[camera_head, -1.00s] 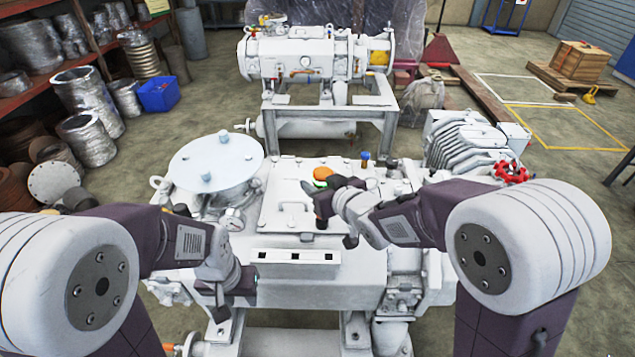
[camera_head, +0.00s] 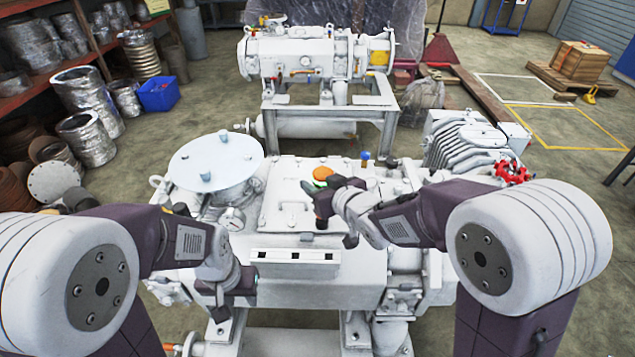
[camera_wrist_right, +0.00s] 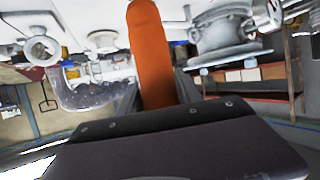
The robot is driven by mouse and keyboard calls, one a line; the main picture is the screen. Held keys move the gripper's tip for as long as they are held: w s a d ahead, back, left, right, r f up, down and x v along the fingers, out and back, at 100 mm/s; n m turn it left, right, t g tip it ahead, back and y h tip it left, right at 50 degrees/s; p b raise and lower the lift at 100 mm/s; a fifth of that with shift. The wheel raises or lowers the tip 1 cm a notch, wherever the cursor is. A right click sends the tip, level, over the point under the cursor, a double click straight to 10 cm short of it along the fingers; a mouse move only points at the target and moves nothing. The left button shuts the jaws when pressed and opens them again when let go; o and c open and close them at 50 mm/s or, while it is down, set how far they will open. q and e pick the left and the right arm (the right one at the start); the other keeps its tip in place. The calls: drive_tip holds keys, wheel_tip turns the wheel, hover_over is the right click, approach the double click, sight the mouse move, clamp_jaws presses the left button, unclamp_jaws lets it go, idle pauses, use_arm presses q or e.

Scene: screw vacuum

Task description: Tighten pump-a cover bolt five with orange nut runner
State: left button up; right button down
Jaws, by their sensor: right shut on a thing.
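The orange nut runner (camera_head: 323,173) stands over the white rectangular cover (camera_head: 290,209) of the near pump, with a green band under its orange top. My right gripper (camera_head: 318,190) is shut on it. The runner's orange body (camera_wrist_right: 152,55) rises in the middle of the right wrist view. The gripper hides its lower end, so I cannot tell whether it touches a bolt. My left gripper (camera_head: 247,280) hangs in front of the pump's front side, left of the white block with dark square holes (camera_head: 295,256). I cannot make out its jaws.
A round flanged lid (camera_head: 216,161) with bolts lies left of the cover. A ribbed motor housing (camera_head: 465,143) and a red handwheel (camera_head: 513,171) are at the right. A second pump (camera_head: 315,55) stands behind on a frame. A small blue cap (camera_head: 365,156) sticks up at the cover's back edge.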

sight(321, 170)
drive_tip(key=shift+f+b, duration=0.35)
drive_tip(key=shift+b, duration=0.05)
idle(0.6)
drive_tip(key=shift+s+r, duration=0.1)
drive_tip(key=shift+r, duration=0.05)
drive_tip(key=shift+r+p, duration=2.25)
drive_tip(key=shift+r, duration=0.25)
drive_tip(key=shift+r+p, duration=0.7)
